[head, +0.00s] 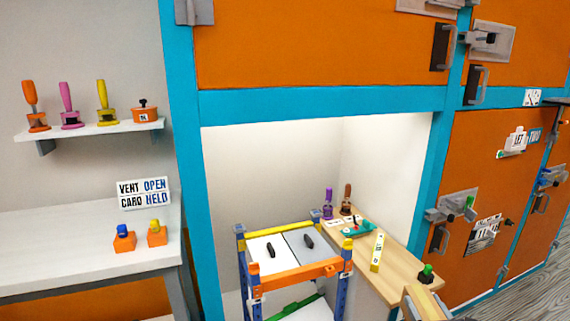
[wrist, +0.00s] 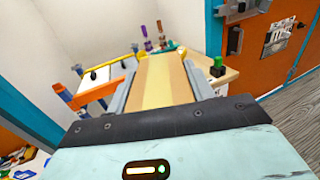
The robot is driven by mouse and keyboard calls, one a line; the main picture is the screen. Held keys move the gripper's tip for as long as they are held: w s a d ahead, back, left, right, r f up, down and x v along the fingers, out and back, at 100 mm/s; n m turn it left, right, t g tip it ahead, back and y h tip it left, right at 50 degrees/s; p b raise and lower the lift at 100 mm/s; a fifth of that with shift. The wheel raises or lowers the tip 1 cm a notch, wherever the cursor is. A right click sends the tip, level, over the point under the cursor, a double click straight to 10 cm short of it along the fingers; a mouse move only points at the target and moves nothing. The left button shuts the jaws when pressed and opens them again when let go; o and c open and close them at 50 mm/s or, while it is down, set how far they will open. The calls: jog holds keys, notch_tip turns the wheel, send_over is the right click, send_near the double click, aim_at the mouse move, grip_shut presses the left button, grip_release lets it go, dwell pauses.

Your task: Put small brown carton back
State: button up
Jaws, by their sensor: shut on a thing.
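The small brown carton (wrist: 166,82) is tan with a paler stripe along its length. My gripper (wrist: 163,68) is shut on it, with a grey finger against each long side. In the head view the carton (head: 426,303) shows at the bottom edge, right of centre, in front of the wooden counter (head: 398,268) and partly cut off by the frame. In the wrist view it points toward the open white bay and hides part of the counter behind it. I cannot tell whether it touches anything below.
A blue, yellow and orange rack (head: 290,278) stands left of the counter. On the counter are a yellow level-like bar (head: 377,252), a teal tray (head: 357,229), a green-knobbed item (head: 426,275) and purple and brown-handled stamps. Blue posts and orange locker doors (head: 490,190) flank the bay.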

notch_tip(320, 180, up, 2)
jog(key=shift+s+r+p, duration=0.15)
jog(key=shift+p, duration=0.4)
jog(key=s+f, duration=0.4)
jog(key=f, duration=0.1)
jog(key=shift+a, duration=0.1)
jog(key=shift+s+f, duration=0.25)
jog(key=shift+s, duration=0.05)
